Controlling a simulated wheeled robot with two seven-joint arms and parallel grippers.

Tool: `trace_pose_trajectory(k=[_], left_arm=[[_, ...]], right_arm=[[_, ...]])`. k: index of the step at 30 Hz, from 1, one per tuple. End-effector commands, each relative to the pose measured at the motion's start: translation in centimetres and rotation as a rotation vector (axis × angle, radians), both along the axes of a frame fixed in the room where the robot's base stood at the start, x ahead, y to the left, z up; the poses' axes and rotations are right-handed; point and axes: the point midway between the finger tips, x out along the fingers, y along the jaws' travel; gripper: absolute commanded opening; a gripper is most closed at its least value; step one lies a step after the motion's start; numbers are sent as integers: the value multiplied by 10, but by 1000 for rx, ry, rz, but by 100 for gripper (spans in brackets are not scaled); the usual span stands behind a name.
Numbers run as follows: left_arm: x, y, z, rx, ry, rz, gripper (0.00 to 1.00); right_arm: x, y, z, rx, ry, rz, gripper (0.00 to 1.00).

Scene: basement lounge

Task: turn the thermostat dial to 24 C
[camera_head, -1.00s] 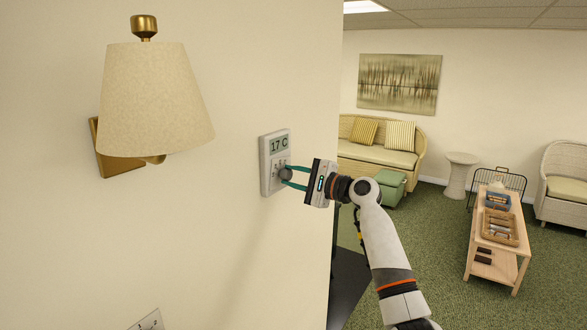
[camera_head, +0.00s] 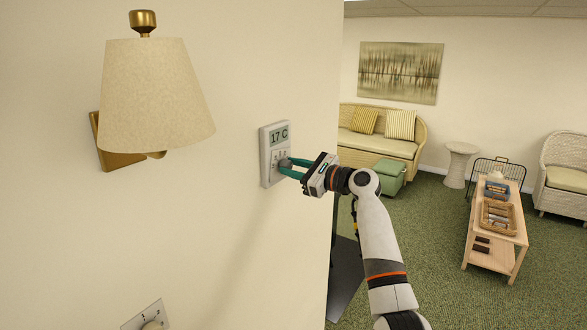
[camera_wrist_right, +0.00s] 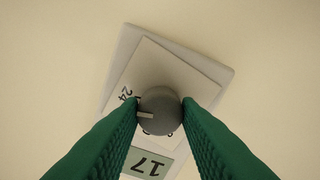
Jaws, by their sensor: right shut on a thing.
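The white thermostat (camera_head: 266,155) is mounted on the cream wall, and its display (camera_head: 279,136) reads 17 C. The round grey dial (camera_head: 285,164) sits below the display. In the right wrist view the dial (camera_wrist_right: 160,110) has a pale pointer line, and a printed 24 shows close to it. My right gripper (camera_head: 287,166) has its green fingers shut on the dial, one on each side; they also show in the right wrist view (camera_wrist_right: 160,115). The wrist view is rotated against the thermostat. Other scale marks are partly hidden by the dial and fingers. My left gripper is out of view.
A wall lamp (camera_head: 155,95) with a beige shade sticks out left of the thermostat. A wall plate (camera_head: 146,316) is low on the wall. The wall ends right of the thermostat; beyond are a sofa (camera_head: 380,147) and a wooden table (camera_head: 495,235).

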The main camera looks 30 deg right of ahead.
Motion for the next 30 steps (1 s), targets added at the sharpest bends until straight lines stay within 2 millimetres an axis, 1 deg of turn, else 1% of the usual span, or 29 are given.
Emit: trace_pose_trajectory(k=[1,8,19,20,21,23,24,30], left_arm=[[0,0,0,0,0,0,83],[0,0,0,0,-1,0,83],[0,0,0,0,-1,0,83],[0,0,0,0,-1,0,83],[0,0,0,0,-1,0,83],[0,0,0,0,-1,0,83],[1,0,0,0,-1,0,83],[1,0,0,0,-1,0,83]], right_arm=[[0,1,-3,12,12,3,7],[0,1,-4,46,27,2,7],[0,1,-4,49,30,3,7],[0,1,-4,49,30,3,32],[0,1,-4,49,30,3,38],[0,1,-4,50,29,3,48],[0,1,-4,49,27,3,52],[0,0,-2,48,24,2,52]])
